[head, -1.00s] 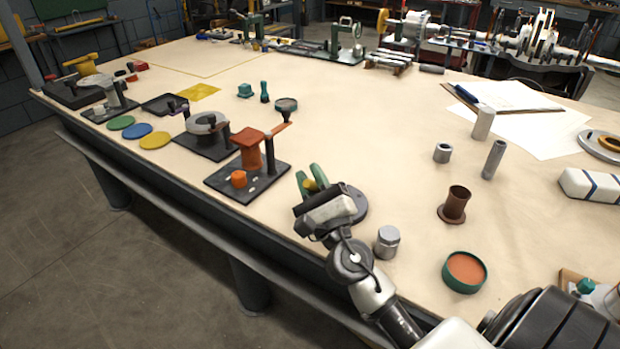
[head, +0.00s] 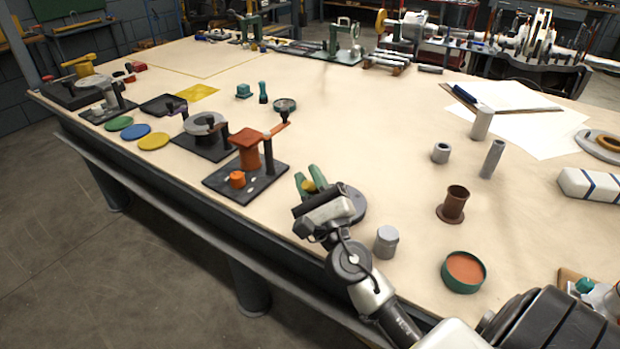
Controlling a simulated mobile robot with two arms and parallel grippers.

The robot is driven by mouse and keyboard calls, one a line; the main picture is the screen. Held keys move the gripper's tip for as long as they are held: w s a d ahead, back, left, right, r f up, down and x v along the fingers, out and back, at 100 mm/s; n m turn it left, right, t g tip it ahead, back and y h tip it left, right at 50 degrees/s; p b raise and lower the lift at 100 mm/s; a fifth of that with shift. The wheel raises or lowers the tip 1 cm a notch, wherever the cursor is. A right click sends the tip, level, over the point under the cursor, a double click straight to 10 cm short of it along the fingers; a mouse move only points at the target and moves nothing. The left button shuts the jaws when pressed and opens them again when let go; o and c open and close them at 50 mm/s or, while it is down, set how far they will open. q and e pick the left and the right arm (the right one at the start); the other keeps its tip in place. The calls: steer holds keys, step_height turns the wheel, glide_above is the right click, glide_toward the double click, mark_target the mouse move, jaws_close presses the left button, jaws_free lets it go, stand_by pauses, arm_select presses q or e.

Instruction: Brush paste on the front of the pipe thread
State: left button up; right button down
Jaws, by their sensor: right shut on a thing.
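My right gripper (head: 311,180) reaches in from the lower right over the near table edge. Two green finger-like pieces stand at its tip, shut around a small yellow piece (head: 308,187); what this belongs to is mostly hidden. An open green tin (head: 464,271) of orange-brown paste stands at the lower right, apart from the gripper. A brown flanged pipe piece (head: 454,203) stands upright beyond it. I cannot make out a thread or brush bristles. My left gripper is not in view.
A grey lidded canister (head: 387,242) stands close to my right wrist. Grey cylinders (head: 493,158) stand farther right. A black base plate (head: 246,184) with an orange fixture (head: 249,152) is left of the gripper. The table's middle is clear.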

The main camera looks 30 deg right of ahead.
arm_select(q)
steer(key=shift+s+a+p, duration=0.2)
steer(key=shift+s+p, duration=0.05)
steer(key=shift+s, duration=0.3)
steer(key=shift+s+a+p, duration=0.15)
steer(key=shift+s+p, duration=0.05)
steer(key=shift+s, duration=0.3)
